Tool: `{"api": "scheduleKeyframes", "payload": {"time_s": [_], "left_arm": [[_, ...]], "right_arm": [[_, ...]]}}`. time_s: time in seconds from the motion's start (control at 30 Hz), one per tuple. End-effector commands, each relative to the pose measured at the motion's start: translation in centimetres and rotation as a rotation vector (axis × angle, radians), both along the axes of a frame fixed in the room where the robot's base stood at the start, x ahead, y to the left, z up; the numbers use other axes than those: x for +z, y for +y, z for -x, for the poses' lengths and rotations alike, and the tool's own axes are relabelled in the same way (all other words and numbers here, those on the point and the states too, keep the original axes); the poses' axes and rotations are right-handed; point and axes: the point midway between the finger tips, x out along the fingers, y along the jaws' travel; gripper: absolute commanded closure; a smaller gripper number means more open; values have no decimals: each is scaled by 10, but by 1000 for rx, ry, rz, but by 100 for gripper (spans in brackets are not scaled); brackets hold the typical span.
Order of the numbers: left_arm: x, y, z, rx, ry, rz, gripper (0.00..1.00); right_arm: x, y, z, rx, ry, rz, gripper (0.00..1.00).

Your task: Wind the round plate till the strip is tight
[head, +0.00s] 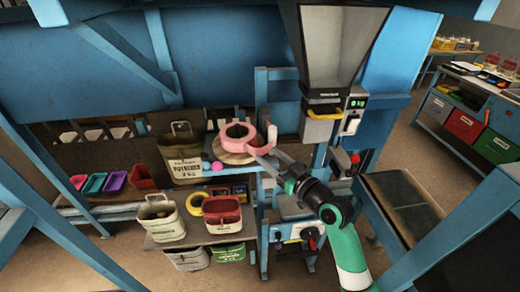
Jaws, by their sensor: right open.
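A round wooden plate (232,158) sits on the bench beside the blue frame, left of the weighing machine. A pink strip (229,146) lies coiled on it around a dark centre. The pink also runs to the right side of the coil, near my gripper; how tight it is cannot be told. My right gripper (266,153) reaches in from the lower right with its fingers open at the right edge of the plate. Whether they touch the plate or strip is unclear. My left gripper is not in view.
A sack-like bin (181,155) stands left of the plate, with a pink ball (217,166) between. A grey hopper (341,45) hangs above right. Below are a red-lined bin (222,214) and a cream bin (160,218). Blue frame posts border the space.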

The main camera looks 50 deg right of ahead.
Motion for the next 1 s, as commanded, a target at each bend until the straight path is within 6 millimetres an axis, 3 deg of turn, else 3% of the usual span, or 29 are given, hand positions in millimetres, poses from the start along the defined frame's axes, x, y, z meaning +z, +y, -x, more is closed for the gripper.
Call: {"api": "scheduleKeyframes", "payload": {"time_s": [0.1,0.23,0.6,0.93,1.0], "left_arm": [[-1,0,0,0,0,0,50],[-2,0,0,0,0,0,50],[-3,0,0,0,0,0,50],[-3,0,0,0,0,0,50],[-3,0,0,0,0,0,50]], "right_arm": [[0,-4,-25,2,1,0,41],[0,-7,-42,1,0,1,41],[0,-8,-49,0,0,1,41],[0,-8,-49,0,0,1,100],[0,-8,-49,0,0,1,100]]}}
